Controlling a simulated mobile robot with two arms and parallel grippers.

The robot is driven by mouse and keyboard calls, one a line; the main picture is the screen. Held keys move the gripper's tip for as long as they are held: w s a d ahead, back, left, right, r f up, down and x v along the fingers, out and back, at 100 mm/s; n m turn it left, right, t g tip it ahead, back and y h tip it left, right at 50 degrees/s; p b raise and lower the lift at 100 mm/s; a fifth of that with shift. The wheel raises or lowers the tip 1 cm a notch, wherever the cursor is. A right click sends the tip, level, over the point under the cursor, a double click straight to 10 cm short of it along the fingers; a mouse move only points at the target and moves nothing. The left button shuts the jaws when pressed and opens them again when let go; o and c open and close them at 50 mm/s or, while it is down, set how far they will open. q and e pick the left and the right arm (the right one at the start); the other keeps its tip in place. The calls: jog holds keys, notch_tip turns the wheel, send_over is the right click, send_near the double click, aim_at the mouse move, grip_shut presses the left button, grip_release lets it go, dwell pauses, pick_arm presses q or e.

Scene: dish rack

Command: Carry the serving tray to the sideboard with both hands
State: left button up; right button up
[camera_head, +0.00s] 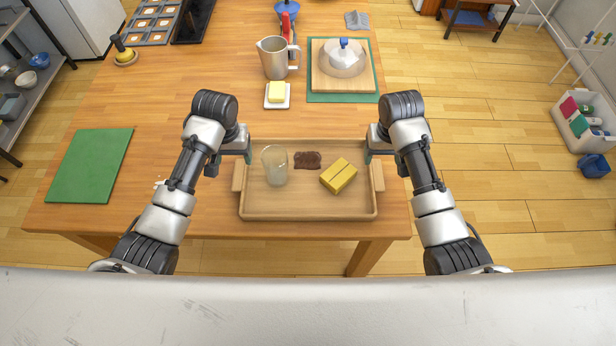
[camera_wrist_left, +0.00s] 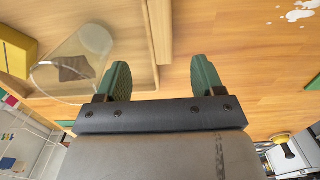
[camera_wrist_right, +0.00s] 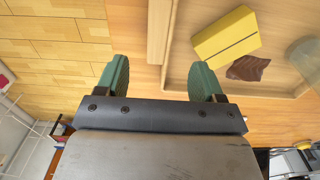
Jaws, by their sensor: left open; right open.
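The wooden serving tray (camera_head: 305,207) lies on the table near its front edge, with a handle bar on each short side. It holds a clear glass (camera_head: 274,166), a dark brown piece (camera_head: 307,160) and a yellow block (camera_head: 338,176). My left gripper (camera_head: 249,158) is open by the tray's left end; in the left wrist view its fingers (camera_wrist_left: 161,78) are apart, with the left handle (camera_wrist_left: 159,30) ahead of the gap. My right gripper (camera_head: 368,157) is open by the right end; in the right wrist view the right handle (camera_wrist_right: 158,30) lies ahead of its fingers (camera_wrist_right: 160,78). The sideboard cannot be identified.
A green mat (camera_head: 90,166) lies at the table's left. Behind the tray are a butter dish (camera_head: 277,103), a metal jug (camera_head: 273,58) and a covered dish (camera_head: 343,60) on a board. A white bin (camera_head: 587,118) stands on the floor at right. Floor right of the table is mostly clear.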

aim_at(239, 174)
pick_arm(q)
notch_tip(239, 174, down, 9)
jog(key=shift+r, duration=0.2)
pick_arm(e)
notch_tip(239, 174, down, 9)
jog(key=shift+r, duration=0.15)
pick_arm(q)
grip_shut()
pick_arm(e)
grip_shut()
jog(key=shift+r, duration=0.1)
